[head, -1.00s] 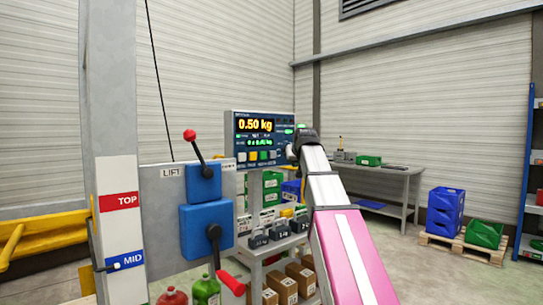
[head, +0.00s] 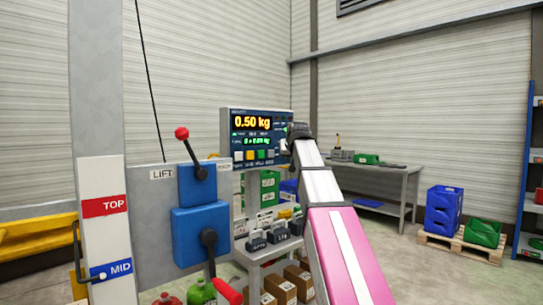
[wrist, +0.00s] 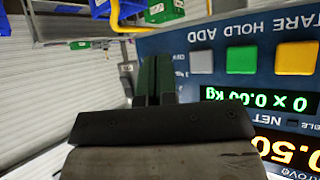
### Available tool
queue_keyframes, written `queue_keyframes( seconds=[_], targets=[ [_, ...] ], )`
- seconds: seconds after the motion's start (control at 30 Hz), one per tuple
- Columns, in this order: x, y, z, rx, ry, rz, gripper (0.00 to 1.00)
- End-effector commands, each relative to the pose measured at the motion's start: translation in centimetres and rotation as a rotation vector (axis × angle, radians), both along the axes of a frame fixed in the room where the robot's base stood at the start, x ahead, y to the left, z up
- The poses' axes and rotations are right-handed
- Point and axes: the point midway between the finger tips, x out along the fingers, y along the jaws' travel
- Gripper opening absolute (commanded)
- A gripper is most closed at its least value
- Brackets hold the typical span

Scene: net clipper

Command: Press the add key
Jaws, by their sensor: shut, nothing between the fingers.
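The display panel (head: 258,137) reads 0.50 kg, with 0 x 0.00 kg in green below. In the wrist view the panel is upside down. Its ADD key is the pale grey square (wrist: 201,60), beside the green HOLD key (wrist: 241,60) and the yellow TARE key (wrist: 296,58). My gripper (wrist: 155,68) is shut and empty, its dark fingers just left of the ADD key in that view. I cannot tell the gap between fingertips and panel. In the head view my gripper (head: 290,137) overlaps the panel's right edge.
The lift post (head: 97,150) with blue lever boxes (head: 201,233) stands at left. Below the panel is a shelf with weights (head: 277,231) and boxes (head: 298,279). A workbench (head: 385,168) stands behind, with crates on a pallet (head: 444,212) at right.

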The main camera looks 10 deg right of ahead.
Motion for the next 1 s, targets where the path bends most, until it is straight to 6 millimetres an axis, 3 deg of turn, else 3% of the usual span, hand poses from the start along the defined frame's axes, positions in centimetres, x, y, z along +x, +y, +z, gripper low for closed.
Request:
queue_keyframes(
  seconds=[0.5, 1.0],
  targets=[
    [5.3, 3.5, 0.1, -0.001, 0.001, 0.001, 0.0],
    [5.9, 4.0, 0.0, 0.0, 0.0, 0.0, 0.0]
  ],
)
